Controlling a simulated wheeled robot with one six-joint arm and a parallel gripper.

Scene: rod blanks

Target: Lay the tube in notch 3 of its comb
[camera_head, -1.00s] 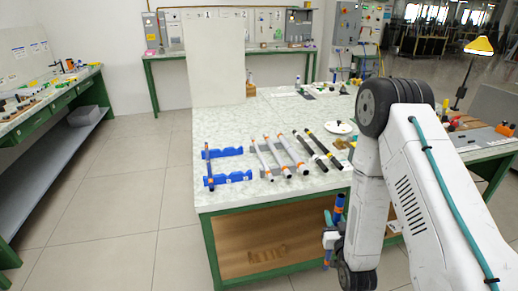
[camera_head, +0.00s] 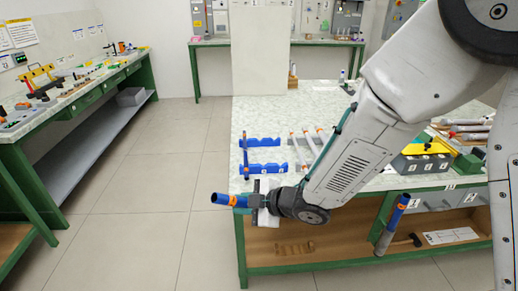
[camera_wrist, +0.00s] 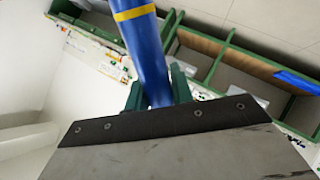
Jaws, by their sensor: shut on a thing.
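My gripper (camera_head: 257,203) is shut on a blue tube (camera_head: 226,200) with an orange band. The tube is held in the air, roughly level, in front of the bench's left front corner. In the wrist view the tube (camera_wrist: 146,50) rises from between the fingers, with a yellow-orange band near the top. The comb is a pair of blue notched rails: a back rail (camera_head: 265,142) and a front rail (camera_head: 268,168), apart from the tube. A dark rod (camera_head: 246,158) lies across both rails at their left end; the notches to its right look empty. No notch numbers are readable.
Pale rods (camera_head: 311,143) lie right of the comb, partly behind my arm. A second blue-ended tube (camera_head: 391,227) slants in front of the bench; its support is unclear. A grey block with a yellow piece (camera_head: 425,148) stands farther right. Open floor lies left.

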